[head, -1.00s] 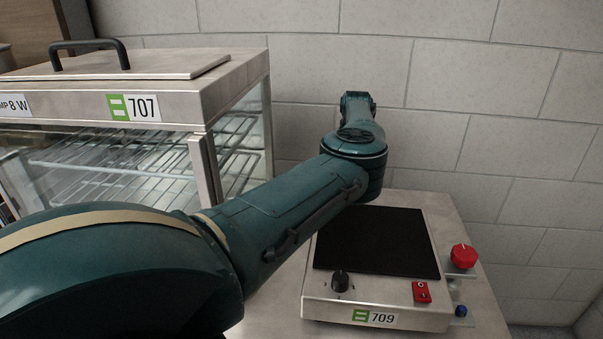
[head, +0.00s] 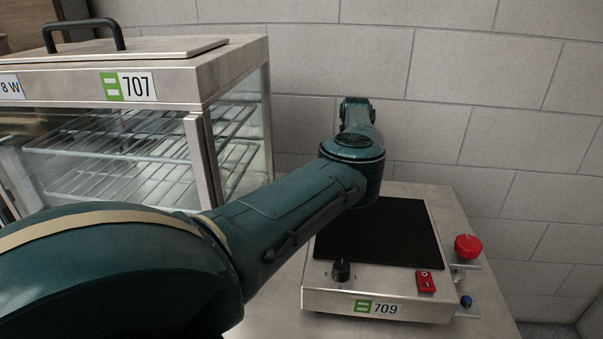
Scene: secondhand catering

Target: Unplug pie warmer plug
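The pie warmer (head: 158,84) is likely the glass-sided metal cabinet labelled 707 at the left, with wire racks inside and a black handle on top. Its plug is not visible in the head view. My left arm comes in from the lower left and reaches across the front of the cabinet toward the back wall. Its far end is behind the hot plate, between the cabinet and the wall, and its gripper is hidden. My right gripper is not in view.
A hot plate (head: 402,237) labelled 709, with a black top, stands on the metal counter (head: 271,319) beneath and beside my arm. A red knob (head: 467,247) and a small blue knob (head: 466,301) sit at its right. A block wall (head: 500,110) closes off the back.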

